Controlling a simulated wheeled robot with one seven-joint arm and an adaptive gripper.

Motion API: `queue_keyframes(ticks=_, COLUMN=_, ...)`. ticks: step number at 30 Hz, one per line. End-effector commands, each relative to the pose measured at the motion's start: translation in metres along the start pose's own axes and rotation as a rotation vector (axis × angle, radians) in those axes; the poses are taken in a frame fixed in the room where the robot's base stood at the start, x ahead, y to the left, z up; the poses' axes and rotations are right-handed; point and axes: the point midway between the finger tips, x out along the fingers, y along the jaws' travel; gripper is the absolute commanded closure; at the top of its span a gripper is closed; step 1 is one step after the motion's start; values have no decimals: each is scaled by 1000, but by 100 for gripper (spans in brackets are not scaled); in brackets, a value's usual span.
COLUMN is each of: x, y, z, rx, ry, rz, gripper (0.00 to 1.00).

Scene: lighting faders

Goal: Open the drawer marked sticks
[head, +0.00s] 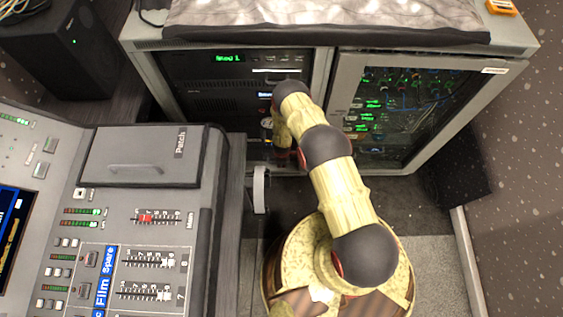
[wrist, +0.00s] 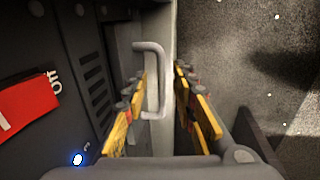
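No label reading sticks is legible in either view. In the wrist view, a pale grey bar handle (wrist: 153,48) stands out from a grey panel. My gripper (wrist: 160,76) is open, with its yellow fingers on either side of the handle in that view. The handle appears nearer the left finger; I cannot tell if they touch. In the head view, my gripper (head: 282,155) is partly hidden by my arm, in front of the rack cabinet. A grey upright handle (head: 261,190) shows at the desk's right side; its drawer front is hidden.
The mixing desk (head: 218,260) fills the left, with a closed cover marked Patch (head: 145,150). The rack cabinet (head: 435,160) with a glass door stands behind. A red switch marked Off (wrist: 28,105) is left of my gripper in the wrist view.

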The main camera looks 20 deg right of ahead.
Motion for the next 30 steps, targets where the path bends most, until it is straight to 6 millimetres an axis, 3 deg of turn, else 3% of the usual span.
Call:
queue_keyframes(ticks=4, x=0, y=0, z=0, rx=0, ry=0, rz=0, gripper=74)
queue_keyframes(ticks=18, x=0, y=0, z=0, rx=-1, ry=0, rz=-1, gripper=100)
queue_keyframes(ticks=30, x=0, y=0, z=0, rx=-1, ry=0, rz=-1, gripper=100)
